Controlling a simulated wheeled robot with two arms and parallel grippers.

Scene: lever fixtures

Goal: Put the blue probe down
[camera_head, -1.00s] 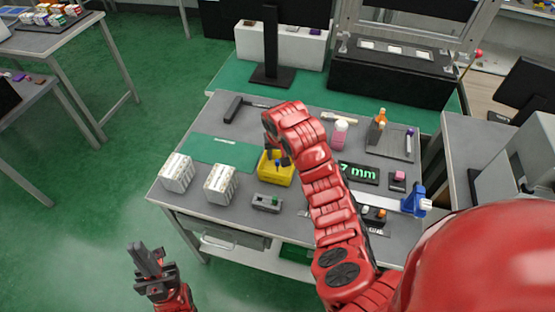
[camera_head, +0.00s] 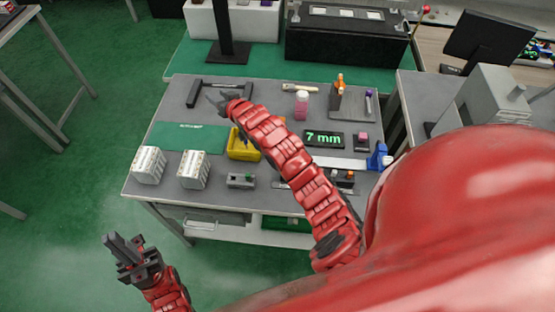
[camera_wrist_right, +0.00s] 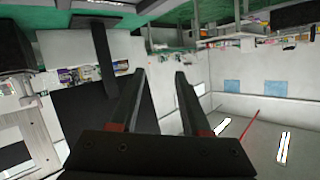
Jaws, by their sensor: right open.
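A small blue piece (camera_head: 244,139), which may be the blue probe, shows in the yellow bin (camera_head: 243,154) on the grey worktable; its shape is too small to make out.
Two white boxes (camera_head: 194,170) stand at the table's left front, beside a green mat (camera_head: 188,138). A grey fixture (camera_head: 241,181) is in front of the bin. A 7 mm display (camera_head: 324,139), bottles and a blue-headed tool (camera_head: 379,157) stand to the right.

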